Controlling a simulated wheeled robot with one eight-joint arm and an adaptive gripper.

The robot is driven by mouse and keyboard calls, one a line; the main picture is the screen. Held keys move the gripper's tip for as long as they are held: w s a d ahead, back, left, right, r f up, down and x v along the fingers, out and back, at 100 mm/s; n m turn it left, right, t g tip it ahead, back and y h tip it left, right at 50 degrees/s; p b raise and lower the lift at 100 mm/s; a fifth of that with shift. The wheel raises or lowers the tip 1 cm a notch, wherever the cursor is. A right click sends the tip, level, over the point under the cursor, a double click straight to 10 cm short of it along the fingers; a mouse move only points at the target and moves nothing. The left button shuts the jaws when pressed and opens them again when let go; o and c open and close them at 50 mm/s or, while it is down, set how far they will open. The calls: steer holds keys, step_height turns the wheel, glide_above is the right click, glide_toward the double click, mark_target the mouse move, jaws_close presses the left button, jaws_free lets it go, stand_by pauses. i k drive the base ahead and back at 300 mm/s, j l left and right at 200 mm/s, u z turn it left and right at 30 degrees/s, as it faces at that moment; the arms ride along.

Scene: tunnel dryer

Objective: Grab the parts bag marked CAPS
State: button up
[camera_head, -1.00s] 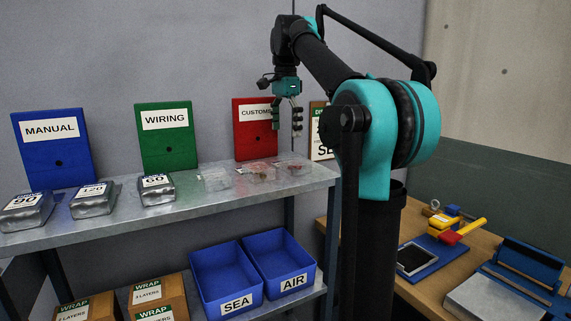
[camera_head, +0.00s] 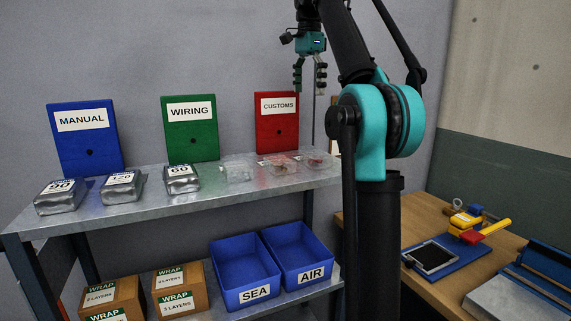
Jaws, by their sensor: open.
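Several clear parts bags lie in a row at the right part of the upper metal shelf. The left clear bag (camera_head: 238,171) looks pale. The middle clear bag (camera_head: 281,165) shows reddish contents, and so does the right clear bag (camera_head: 316,159). Their markings are too small to read, so I cannot tell which is CAPS. My gripper (camera_head: 309,88) is open and empty, pointing down above the right end of the shelf, apart from the bags.
The upper shelf (camera_head: 215,197) also holds silver packs marked 90 (camera_head: 60,198), 120 (camera_head: 123,188) and 60 (camera_head: 181,180). Behind stand MANUAL (camera_head: 88,150), WIRING (camera_head: 191,142) and CUSTOMS (camera_head: 277,132) boards. Below are SEA (camera_head: 244,270) and AIR (camera_head: 301,252) bins and WRAP boxes (camera_head: 180,288). A workbench (camera_head: 410,220) is right.

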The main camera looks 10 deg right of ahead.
mark_target(315, 159)
steer(key=k, duration=0.95)
